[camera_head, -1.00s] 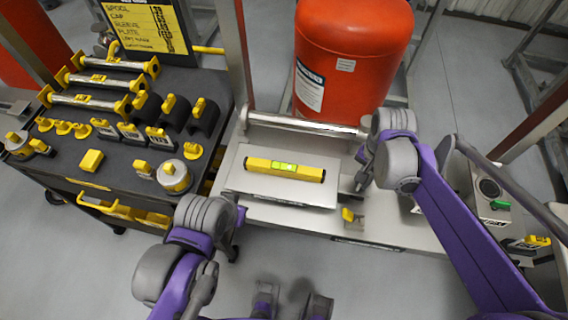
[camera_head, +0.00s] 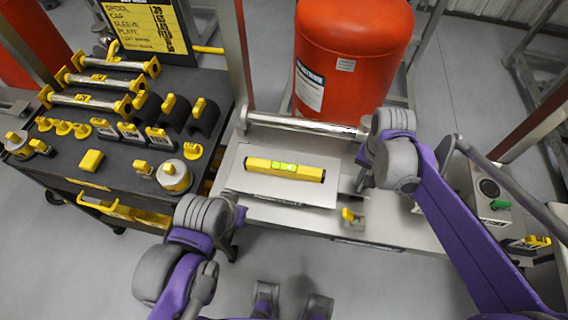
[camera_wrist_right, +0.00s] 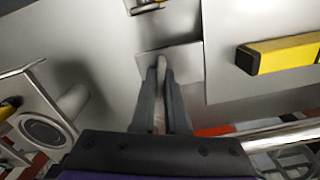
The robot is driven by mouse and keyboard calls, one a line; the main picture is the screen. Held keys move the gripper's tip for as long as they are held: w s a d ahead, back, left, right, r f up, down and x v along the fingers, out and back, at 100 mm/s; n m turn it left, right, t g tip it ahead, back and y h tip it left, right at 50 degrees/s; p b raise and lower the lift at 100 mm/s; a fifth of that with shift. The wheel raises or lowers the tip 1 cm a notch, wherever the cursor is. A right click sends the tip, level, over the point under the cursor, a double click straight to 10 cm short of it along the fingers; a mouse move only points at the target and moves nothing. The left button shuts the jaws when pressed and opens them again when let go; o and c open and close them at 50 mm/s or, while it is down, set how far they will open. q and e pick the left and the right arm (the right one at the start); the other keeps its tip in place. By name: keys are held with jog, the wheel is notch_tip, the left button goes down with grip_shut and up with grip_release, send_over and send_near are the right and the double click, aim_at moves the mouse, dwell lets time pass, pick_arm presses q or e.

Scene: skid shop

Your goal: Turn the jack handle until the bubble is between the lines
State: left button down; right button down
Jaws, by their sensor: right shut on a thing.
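A yellow spirit level (camera_head: 258,163) lies on a pale raised plate (camera_head: 240,178) in the head view. Its green vial (camera_head: 284,167) is too small to tell where the bubble stands against the lines. My right gripper (camera_head: 361,182) is beside the plate's right edge, its fingers partly hidden by my wrist. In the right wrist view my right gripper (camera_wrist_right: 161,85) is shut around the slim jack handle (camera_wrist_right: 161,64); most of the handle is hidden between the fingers. My left arm is at lower left in the head view, and its fingers (camera_head: 239,216) barely show.
A red tank (camera_head: 352,60) stands behind the plate. A steel bar (camera_head: 300,124) runs along the plate's back. A dark cart (camera_head: 62,160) with yellow-handled parts is at left. A small yellow-topped block (camera_head: 350,217) sits in front.

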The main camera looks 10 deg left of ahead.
jog(key=shift+n, duration=0.4)
jog(key=n, duration=0.3)
jog(key=shift+n, duration=0.3)
jog(key=n, duration=0.3)
